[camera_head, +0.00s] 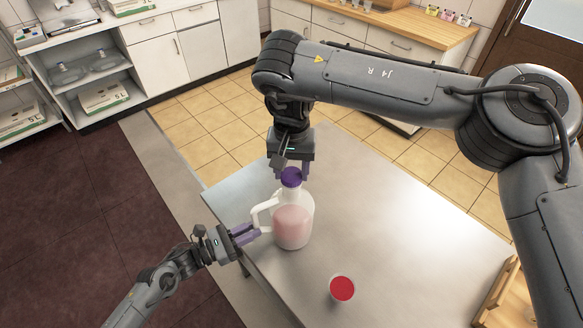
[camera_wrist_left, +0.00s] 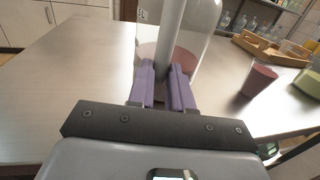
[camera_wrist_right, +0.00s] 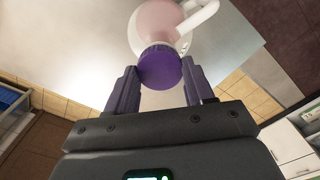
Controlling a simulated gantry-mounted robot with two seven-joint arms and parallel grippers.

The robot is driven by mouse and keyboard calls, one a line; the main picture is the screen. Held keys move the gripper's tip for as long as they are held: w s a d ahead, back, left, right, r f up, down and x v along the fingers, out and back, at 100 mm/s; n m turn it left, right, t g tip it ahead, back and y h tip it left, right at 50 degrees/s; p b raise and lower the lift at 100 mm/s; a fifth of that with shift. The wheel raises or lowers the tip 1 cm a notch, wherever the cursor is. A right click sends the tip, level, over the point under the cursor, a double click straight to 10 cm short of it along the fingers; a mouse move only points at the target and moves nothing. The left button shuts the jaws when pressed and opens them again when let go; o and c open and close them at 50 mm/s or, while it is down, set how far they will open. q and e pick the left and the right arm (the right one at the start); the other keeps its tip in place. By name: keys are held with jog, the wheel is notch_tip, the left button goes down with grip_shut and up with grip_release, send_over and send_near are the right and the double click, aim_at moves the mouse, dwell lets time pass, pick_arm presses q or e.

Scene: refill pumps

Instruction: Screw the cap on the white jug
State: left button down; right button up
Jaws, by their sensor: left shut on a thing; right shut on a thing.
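The white jug (camera_head: 306,206), translucent with pink contents, stands upright on the metal table. The purple cap (camera_head: 291,177) sits at the top of its neck; how tightly it is seated cannot be told. My right gripper (camera_wrist_right: 160,78) comes from above and is shut on the cap, which shows between its fingers in the right wrist view (camera_wrist_right: 159,66). My left gripper (camera_head: 254,232) is shut on the jug's handle (camera_head: 258,213) from the left. The handle also shows between the purple fingers in the left wrist view (camera_wrist_left: 172,40). The cap is out of the left wrist view.
A cup with red contents (camera_head: 342,289) stands on the table (camera_head: 400,220) right of the jug. A wooden tray (camera_head: 497,295) lies at the table's right end, and a green container (camera_wrist_left: 300,83) shows near it. The table around the jug is otherwise clear.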

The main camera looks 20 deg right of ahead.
jog(key=o, duration=1)
jog(key=shift+r, duration=2.25)
